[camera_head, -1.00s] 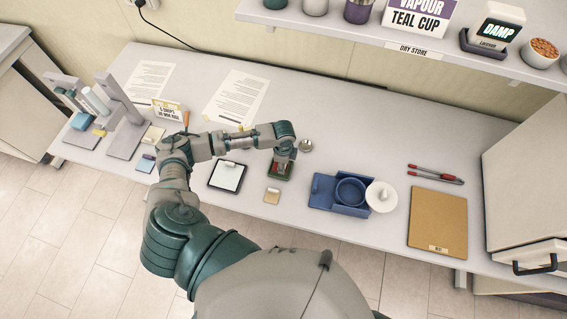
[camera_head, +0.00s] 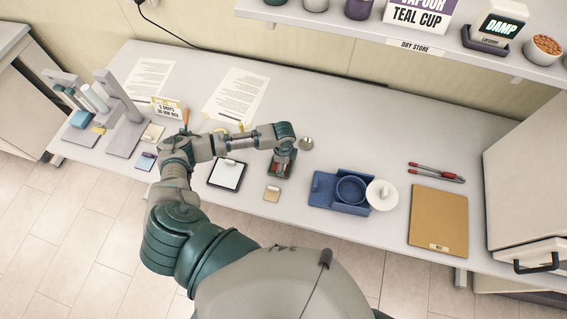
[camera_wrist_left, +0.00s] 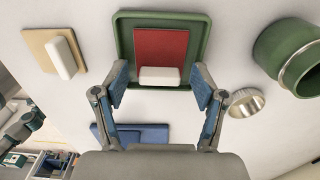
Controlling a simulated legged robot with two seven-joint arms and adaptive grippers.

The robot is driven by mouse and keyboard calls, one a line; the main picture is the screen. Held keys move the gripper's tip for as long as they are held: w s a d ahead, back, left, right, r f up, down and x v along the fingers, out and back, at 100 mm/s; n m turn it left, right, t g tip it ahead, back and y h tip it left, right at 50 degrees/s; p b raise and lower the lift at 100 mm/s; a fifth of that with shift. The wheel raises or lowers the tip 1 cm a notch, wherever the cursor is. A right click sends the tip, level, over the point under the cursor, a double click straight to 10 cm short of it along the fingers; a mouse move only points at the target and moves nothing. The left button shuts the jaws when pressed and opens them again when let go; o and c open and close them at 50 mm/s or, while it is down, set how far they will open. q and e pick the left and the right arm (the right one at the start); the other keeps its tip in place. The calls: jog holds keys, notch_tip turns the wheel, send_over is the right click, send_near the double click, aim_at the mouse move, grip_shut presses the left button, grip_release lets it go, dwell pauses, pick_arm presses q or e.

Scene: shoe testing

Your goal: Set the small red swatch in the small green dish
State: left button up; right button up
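The red swatch (camera_wrist_left: 160,52) lies flat inside the square green dish (camera_wrist_left: 124,40) in the left wrist view, with a pale grip block (camera_wrist_left: 160,76) on its near end. My left gripper (camera_wrist_left: 159,86) is open, its blue-padded fingers apart on either side of that block with gaps at both sides. In the head view my left gripper (camera_head: 282,160) hangs down over the green dish (camera_head: 284,176) and partly hides the red swatch.
A small metal round piece (camera_head: 306,144) sits behind right. A blue tray (camera_head: 322,188) and white lid (camera_head: 382,194) stand right. A brown board (camera_head: 438,218) lies farther right.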

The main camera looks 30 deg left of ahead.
dwell(0.3)
pick_arm(q)
notch_tip(320, 180, up, 12)
dwell(0.4)
jog(key=shift+f, duration=0.1)
dwell(0.4)
